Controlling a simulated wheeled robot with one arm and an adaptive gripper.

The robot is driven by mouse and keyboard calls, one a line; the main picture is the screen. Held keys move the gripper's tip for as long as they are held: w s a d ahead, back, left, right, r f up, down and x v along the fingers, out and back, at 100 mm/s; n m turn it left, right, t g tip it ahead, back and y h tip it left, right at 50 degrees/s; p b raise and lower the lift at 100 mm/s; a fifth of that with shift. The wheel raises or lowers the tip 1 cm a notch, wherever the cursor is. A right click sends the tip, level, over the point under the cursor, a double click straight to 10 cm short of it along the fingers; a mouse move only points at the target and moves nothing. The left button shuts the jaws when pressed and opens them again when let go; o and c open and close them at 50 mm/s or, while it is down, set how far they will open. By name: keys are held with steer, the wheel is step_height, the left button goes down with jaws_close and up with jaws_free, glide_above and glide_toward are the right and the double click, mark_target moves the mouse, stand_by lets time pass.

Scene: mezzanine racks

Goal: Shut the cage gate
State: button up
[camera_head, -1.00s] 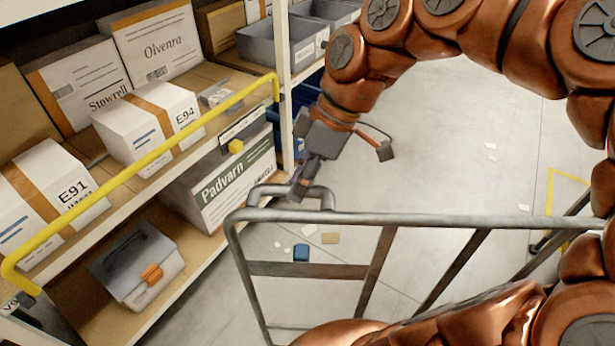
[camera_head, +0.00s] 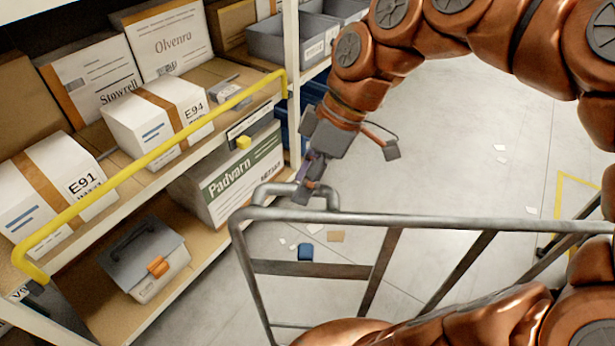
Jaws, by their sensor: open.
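The cage gate (camera_head: 412,222) is a grey tubular metal frame with flat cross bars, standing in the lower middle of the view. A bent tube handle (camera_head: 327,192) rises from its top rail near the left corner. My gripper (camera_head: 305,190) is open and points down at this handle, with its fingertips overlapping the handle's loop in the picture. I cannot tell whether they touch the handle or whether the tube lies between the fingers. The gate's lower right part is hidden by my arm, and no latch shows.
A blue item (camera_head: 306,252) and scraps lie on the floor beyond the gate. Open floor (camera_head: 465,125) lies beyond.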

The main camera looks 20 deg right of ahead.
steer(key=shift+r, duration=0.1)
steer(key=v, duration=1.2)
stand_by(0.4)
